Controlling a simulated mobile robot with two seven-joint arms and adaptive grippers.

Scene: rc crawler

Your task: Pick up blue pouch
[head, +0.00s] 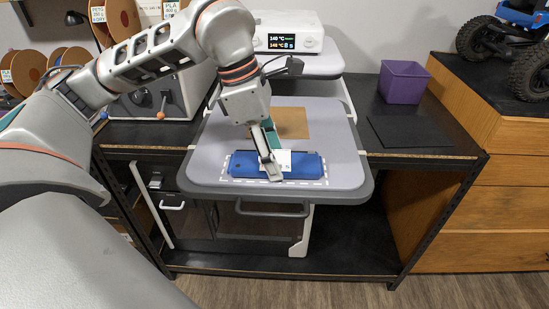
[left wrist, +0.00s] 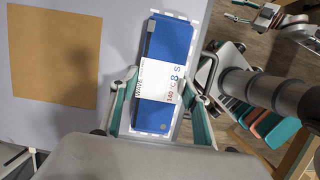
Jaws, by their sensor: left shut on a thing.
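The blue pouch (head: 307,166) lies flat on the grey press plate (head: 345,150), inside a white dashed outline. In the left wrist view the pouch (left wrist: 172,45) has a dark strip along one long edge and a white label with print that includes "140" and "8 S". My left gripper (head: 270,165) reaches down from above onto the middle of the pouch. In the left wrist view its fingers (left wrist: 163,105) stand at the pouch's two long sides, across the label, and are shut on it.
A brown square (head: 292,122) lies on the plate behind the pouch. A white controller (head: 287,32) with a lit display stands behind. A purple bin (head: 403,82) and black mat (head: 411,131) are on the bench at right, beside wooden drawers (head: 510,190). Filament spools (head: 30,70) are at left.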

